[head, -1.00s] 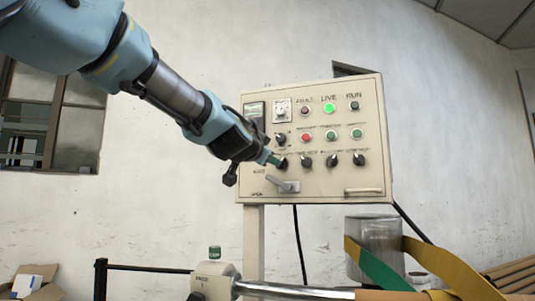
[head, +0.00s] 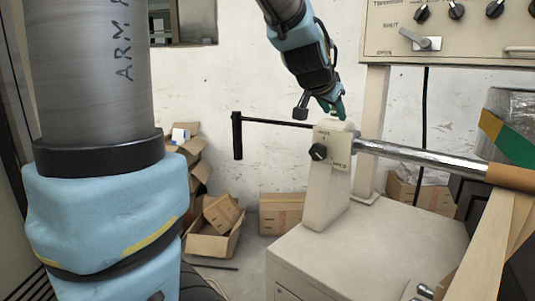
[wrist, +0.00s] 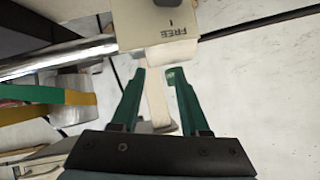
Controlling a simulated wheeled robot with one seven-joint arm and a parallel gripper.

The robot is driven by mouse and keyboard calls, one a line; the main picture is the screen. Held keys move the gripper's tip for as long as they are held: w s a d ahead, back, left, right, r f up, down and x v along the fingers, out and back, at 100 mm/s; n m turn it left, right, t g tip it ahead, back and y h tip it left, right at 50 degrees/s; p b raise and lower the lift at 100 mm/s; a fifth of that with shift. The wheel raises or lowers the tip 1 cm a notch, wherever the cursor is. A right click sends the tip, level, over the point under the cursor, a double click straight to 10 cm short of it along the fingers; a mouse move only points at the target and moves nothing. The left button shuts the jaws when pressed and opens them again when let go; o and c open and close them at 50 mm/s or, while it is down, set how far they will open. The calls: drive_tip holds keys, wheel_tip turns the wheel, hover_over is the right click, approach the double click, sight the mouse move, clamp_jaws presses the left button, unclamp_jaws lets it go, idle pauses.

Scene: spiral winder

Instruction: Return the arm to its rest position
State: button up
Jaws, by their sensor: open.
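My gripper (head: 335,106) is at the end of my arm, just above and behind the top of the winder's spindle post (head: 325,195) in the head view. In the wrist view its two green fingers (wrist: 158,76) are apart with nothing held between them. The post's cream block (wrist: 160,28), marked FREE, shows just beyond the fingertips in the wrist view. I cannot tell whether a finger touches the block.
A cream control panel (head: 460,38) with black knobs and a grey lever stands at the upper right. A steel shaft (head: 420,158) runs right from the post, and a black crank handle (head: 237,135) sticks out left. Open cardboard boxes (head: 218,228) lie by the wall.

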drive_tip(key=s+a+f+n+g+y, duration=0.3)
drive_tip(key=s+a+f, duration=0.4)
drive_tip(key=a+f, duration=0.4)
drive_tip(key=s+a+f+n+g+y, duration=0.2)
drive_tip(key=s+a+f+n+g, duration=0.2)
drive_tip(key=a+f, duration=0.7)
drive_tip(key=s+a+n, duration=0.1)
drive_tip(key=s+n, duration=0.1)
drive_tip(key=s, duration=0.2)
drive_tip(key=shift+s+a+f+g+y, duration=0.15)
drive_tip(key=shift+s+f+g+y, duration=0.05)
drive_tip(key=shift+f+g+y, duration=0.2)
